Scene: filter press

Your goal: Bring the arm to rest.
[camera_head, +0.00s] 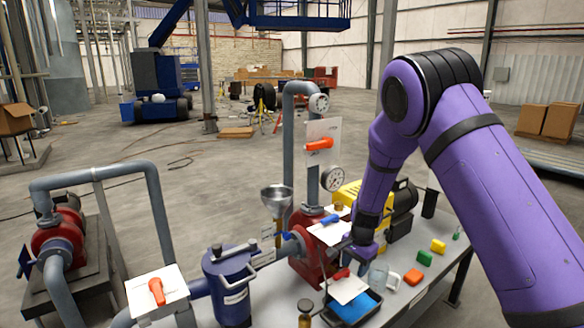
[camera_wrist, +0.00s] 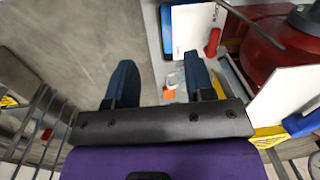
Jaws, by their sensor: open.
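My purple arm reaches down from the upper right in the head view. My gripper (camera_head: 350,258) hangs over the workbench, beside the red pump (camera_head: 312,258) and above the blue tray (camera_head: 366,308). In the wrist view the two dark blue fingers of my gripper (camera_wrist: 160,85) stand wide apart. Nothing is held between them. A clear glass jar (camera_wrist: 175,79) and an orange block (camera_wrist: 169,93) show beyond the gap, lower down. In the head view, my wrist hides part of the pump area behind it.
The glass jar (camera_head: 378,276), orange block (camera_head: 413,277), green block (camera_head: 424,258) and yellow block (camera_head: 438,246) lie on the bench (camera_head: 400,303). A blue filter vessel (camera_head: 230,288) and pipe with gauges (camera_head: 290,150) stand left of my arm.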

